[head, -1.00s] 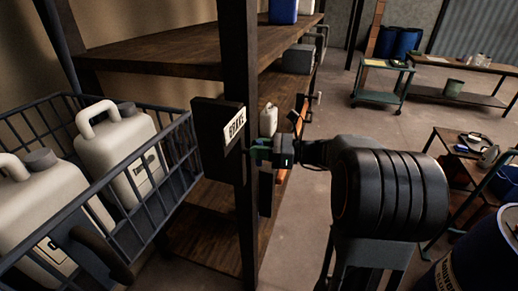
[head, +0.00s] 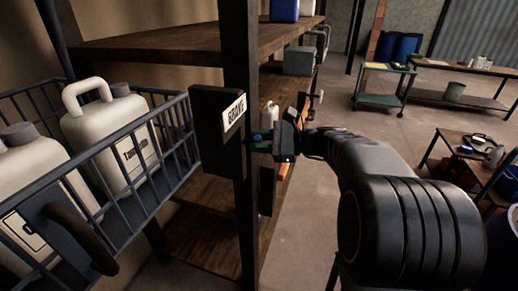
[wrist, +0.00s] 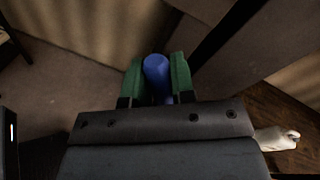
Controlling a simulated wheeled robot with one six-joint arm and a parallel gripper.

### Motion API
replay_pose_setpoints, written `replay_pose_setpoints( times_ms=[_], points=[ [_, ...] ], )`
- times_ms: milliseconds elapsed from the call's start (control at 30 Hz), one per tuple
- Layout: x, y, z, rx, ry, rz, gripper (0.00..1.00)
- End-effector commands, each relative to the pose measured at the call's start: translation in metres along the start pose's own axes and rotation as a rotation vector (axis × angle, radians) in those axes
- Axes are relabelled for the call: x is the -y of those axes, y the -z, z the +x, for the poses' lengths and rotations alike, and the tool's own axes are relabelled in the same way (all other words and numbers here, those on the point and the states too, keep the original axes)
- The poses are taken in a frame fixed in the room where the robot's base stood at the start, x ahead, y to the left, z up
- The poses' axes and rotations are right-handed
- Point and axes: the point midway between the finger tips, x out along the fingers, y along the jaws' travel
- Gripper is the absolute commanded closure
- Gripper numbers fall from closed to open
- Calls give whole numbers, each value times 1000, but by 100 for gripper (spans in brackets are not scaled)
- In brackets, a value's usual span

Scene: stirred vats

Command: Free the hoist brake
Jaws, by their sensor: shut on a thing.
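The brake is a dark box (head: 210,135) with a white label (head: 234,116) that reads "BRAKE". It is fixed beside the dark upright post of the shelving. A blue knob (wrist: 156,70) sits between the green fingers of my gripper (wrist: 157,82) in the wrist view. In the head view my gripper (head: 262,143) is just right of the post and the brake box, with a little blue showing at its fingers. My gripper is shut on the knob. How the knob joins the box is hidden.
A barred basket (head: 150,140) with white jugs (head: 112,130) is at the left, close to the brake box. Wooden shelves (head: 160,52) stand behind the post. A green trolley (head: 385,80) and a bench (head: 470,72) stand far right, with open floor (head: 340,120) between.

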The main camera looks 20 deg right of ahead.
Motion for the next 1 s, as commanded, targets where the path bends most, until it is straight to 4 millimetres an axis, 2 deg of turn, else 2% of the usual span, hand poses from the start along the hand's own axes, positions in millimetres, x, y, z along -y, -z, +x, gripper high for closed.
replay_pose_setpoints(
  times_ms=[33,600,1000],
  points=[
    [-4,5,1,-9,0,-48,100],
    [-14,9,3,-113,-1,-576,100],
    [-16,10,3,-170,-1,-861,100]
  ],
)
